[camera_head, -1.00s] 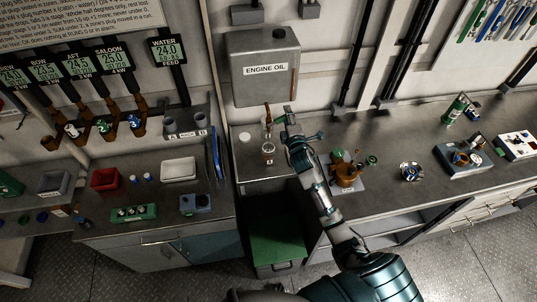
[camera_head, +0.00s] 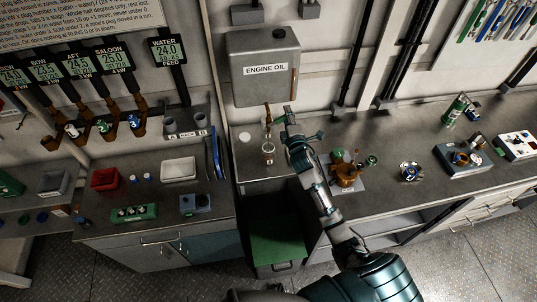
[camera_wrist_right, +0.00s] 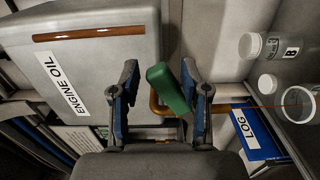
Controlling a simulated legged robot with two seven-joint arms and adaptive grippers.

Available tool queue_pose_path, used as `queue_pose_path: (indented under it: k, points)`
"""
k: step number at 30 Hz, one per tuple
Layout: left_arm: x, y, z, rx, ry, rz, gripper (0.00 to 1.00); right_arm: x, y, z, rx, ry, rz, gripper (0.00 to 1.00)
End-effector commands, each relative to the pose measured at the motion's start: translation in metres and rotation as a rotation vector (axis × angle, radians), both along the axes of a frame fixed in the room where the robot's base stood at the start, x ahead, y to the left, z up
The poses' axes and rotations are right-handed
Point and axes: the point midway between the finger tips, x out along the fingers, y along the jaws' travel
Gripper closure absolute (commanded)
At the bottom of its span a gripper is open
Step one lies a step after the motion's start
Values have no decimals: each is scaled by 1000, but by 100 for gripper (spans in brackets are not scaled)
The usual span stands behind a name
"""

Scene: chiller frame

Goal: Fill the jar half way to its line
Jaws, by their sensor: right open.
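The engine oil tank (camera_head: 264,75) hangs on the wall, with a brass tap (camera_head: 268,112) below it. An open clear jar (camera_head: 268,154) stands on the bench under the tap; its rim shows in the wrist view (camera_wrist_right: 299,104). A thin amber stream (camera_wrist_right: 268,105) runs from the tap's spout toward the jar's mouth. The jar's line and oil level are too small to read. My right gripper (camera_head: 289,118) is beside the tap. In the wrist view, its open fingers (camera_wrist_right: 160,102) are on either side of the green tap handle (camera_wrist_right: 168,88). My left gripper is out of view.
A capped jar marked B (camera_wrist_right: 280,47) and a white lid (camera_wrist_right: 267,83) are near the open jar. A blue LOG book (camera_wrist_right: 253,136) is in the wrist view. Right of my arm, a brown metal part (camera_head: 347,172) sits on a pale mat.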

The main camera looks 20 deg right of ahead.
Motion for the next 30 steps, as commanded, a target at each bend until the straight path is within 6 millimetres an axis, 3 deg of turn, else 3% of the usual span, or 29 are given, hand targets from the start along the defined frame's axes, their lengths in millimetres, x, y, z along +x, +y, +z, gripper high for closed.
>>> queue_pose_path:
  k: [17,30]
  points:
    - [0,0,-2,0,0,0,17,0,0,-2,0,0,0,54]
    - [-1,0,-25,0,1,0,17,0,0,-36,1,2,0,54]
